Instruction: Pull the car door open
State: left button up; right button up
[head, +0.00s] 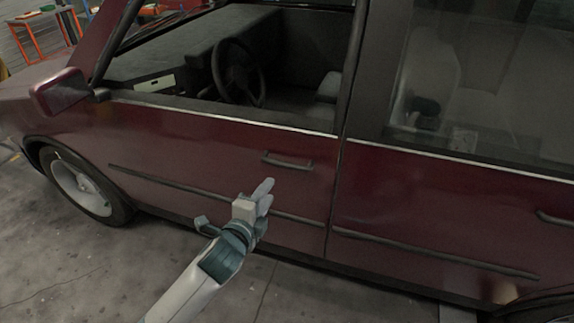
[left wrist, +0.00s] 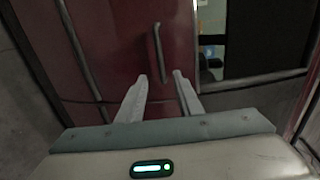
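The dark red car's front door (head: 215,150) is closed, flush with the rear door panel. Its dark handle (head: 287,161) is a horizontal bar below the window in the head view. In the left wrist view the handle (left wrist: 158,52) runs upright, just beyond the fingertips. My left gripper (head: 266,190) is below and slightly left of the handle in the head view. In the left wrist view its two pale fingers (left wrist: 162,78) are apart with nothing between them. It does not appear to touch the handle. My right gripper is not in view.
The rear door (head: 450,215) with its own handle (head: 555,218) is at the right. The side mirror (head: 60,92) and front wheel (head: 85,187) are at the left. Grey concrete floor (head: 60,265) lies clear before the car. An orange-framed table (head: 40,28) stands far back left.

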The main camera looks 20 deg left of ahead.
aim_at(286, 166)
pick_arm(q)
jog(key=p+x, duration=0.2)
jog(key=x, duration=1.5)
jog(key=shift+p, duration=0.4)
jog(key=shift+c, duration=0.4)
grip_shut()
